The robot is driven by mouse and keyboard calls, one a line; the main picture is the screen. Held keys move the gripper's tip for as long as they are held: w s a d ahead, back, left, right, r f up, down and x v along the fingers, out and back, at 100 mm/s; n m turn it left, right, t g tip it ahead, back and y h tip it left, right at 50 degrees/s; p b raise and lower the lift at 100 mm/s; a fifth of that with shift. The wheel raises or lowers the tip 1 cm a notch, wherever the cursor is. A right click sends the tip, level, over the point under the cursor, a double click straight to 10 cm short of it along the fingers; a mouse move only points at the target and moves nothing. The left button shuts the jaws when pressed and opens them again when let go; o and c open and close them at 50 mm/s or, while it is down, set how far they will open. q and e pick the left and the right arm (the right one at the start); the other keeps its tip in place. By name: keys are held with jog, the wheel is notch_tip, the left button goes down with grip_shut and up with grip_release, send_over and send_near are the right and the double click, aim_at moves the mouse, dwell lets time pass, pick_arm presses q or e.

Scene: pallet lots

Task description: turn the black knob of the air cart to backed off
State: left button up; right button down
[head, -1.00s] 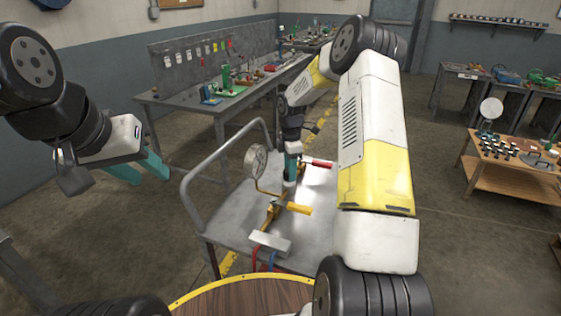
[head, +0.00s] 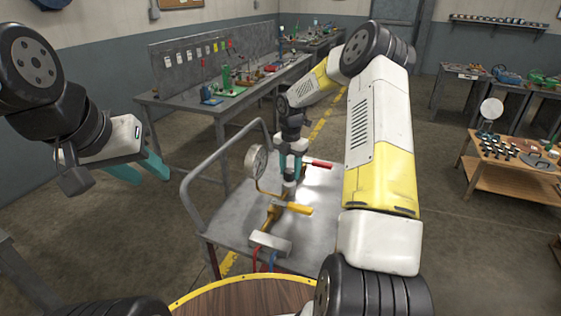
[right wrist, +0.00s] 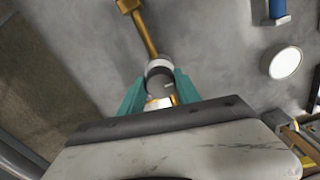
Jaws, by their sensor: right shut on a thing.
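The air cart (head: 215,213) is a grey wheeled cart with a brass pipe assembly on its top. The black knob (head: 289,180) sits upright on that assembly, beside the round pressure gauge (head: 256,161). My right gripper (head: 291,163) reaches down from above with its teal fingers on either side of the knob. In the right wrist view the dark round knob (right wrist: 159,80) lies between the teal fingertips (right wrist: 158,88), which are shut on it. Any mark showing the knob's setting is too small to read. My left gripper (head: 140,172) hangs open and empty left of the cart.
A red-handled lever (head: 320,163) and a yellow-handled lever (head: 298,208) stick out close to the knob. The cart's tube handle (head: 190,190) rises on the left. A workbench (head: 185,93) stands behind; a wooden table (head: 510,185) stands at the right.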

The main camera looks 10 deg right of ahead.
aim_at(290, 170)
jog(key=shift+w+r, duration=0.1)
dwell(0.3)
jog(key=c, duration=0.9)
grip_release()
jog(key=shift+o, duration=0.2)
jog(key=shift+r, duration=3.85)
